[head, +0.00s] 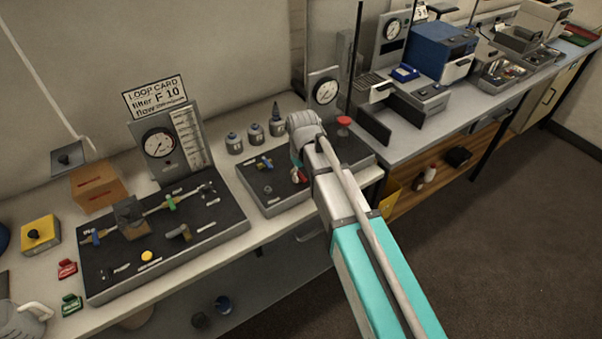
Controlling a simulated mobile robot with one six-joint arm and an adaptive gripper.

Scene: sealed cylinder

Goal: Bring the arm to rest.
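My arm (350,235) reaches from the lower right over the bench's front edge. Its grey wrist end (303,132) is above the smaller black-topped board (262,183). The fingers of my gripper cannot be made out. The wrist and forearm cover part of this board, and a small red and green item (299,173) shows close beside the arm. Whether it touches my gripper cannot be told.
A larger black board (215,220) with valves, a gauge (158,143) and a loop card (155,97) stands left. Small bottles (255,133) stand behind my wrist. A gauge stand (325,88) and red button (343,122) are close right. The floor (510,230) is clear.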

